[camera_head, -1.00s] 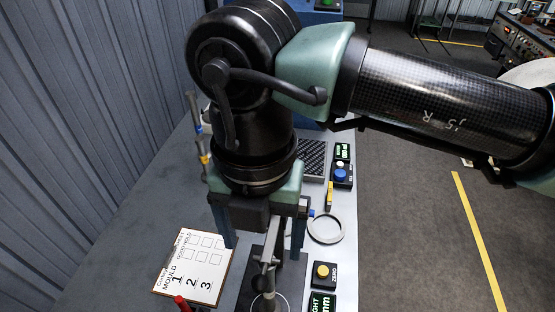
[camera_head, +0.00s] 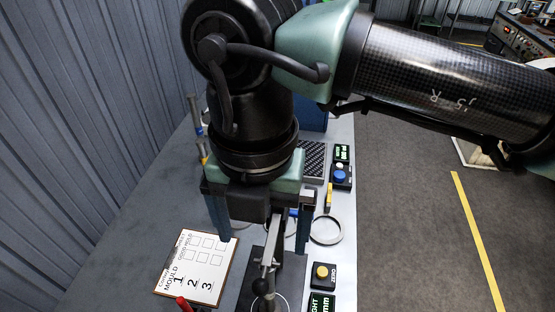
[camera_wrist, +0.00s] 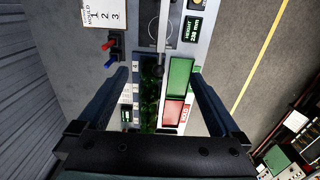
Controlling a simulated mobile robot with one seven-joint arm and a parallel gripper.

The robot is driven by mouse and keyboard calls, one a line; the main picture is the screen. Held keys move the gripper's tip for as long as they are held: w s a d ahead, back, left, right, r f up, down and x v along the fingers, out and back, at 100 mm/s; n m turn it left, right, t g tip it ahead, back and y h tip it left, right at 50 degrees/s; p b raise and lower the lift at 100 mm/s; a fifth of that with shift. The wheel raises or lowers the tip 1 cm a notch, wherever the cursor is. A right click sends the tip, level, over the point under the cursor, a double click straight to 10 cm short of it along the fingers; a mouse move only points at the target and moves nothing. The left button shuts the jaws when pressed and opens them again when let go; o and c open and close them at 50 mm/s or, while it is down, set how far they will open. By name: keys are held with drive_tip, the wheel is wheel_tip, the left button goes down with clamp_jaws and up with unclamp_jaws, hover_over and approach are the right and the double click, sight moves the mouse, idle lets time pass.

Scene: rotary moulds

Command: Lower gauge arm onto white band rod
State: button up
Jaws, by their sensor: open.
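The gauge arm (camera_head: 277,231) is a slim metal bar with a black ball knob (camera_head: 263,287) at its near end, above a dark base plate. In the wrist view the bar runs down the top middle to its knob (camera_wrist: 157,70). My gripper (camera_head: 262,225) is open, its fingers pointing down on either side of the bar in the head view. In the wrist view, the open fingers (camera_wrist: 163,97) show no object held between them. I cannot make out the white band rod, or whether the bar touches a rod.
A height display (camera_wrist: 194,28) stands beside the gauge. A yellow-button ZERO box (camera_head: 323,275), a metal ring (camera_head: 326,230) and a mould card (camera_head: 196,267) lie around it.

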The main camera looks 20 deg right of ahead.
wheel_tip(320, 180, up, 5)
drive_tip(key=shift+f+p, duration=0.2)
drive_tip(key=shift+p, duration=0.8)
